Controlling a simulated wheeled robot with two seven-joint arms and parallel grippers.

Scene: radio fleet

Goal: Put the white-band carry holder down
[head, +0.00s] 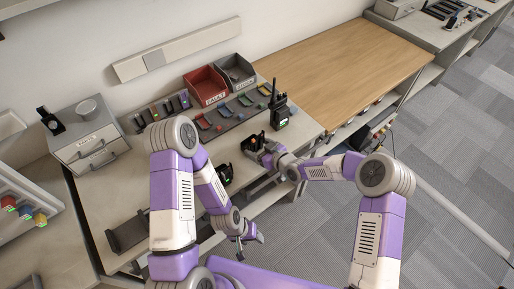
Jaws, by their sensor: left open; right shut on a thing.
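My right gripper (264,150) is shut on a small dark holder (253,142) at the front right part of the grey worktop. The holder has an orange spot on it. A white band is too small to make out, and I cannot tell whether the holder touches the worktop. My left gripper (252,247) is open and empty, low in front of the worktop's front edge.
A black radio (281,112) with an antenna stands right of the holder. Another dark device (224,174) is partly behind my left arm. Red (205,86) and grey bins (236,71) stand behind coloured items. The wooden tabletop (340,65) is clear.

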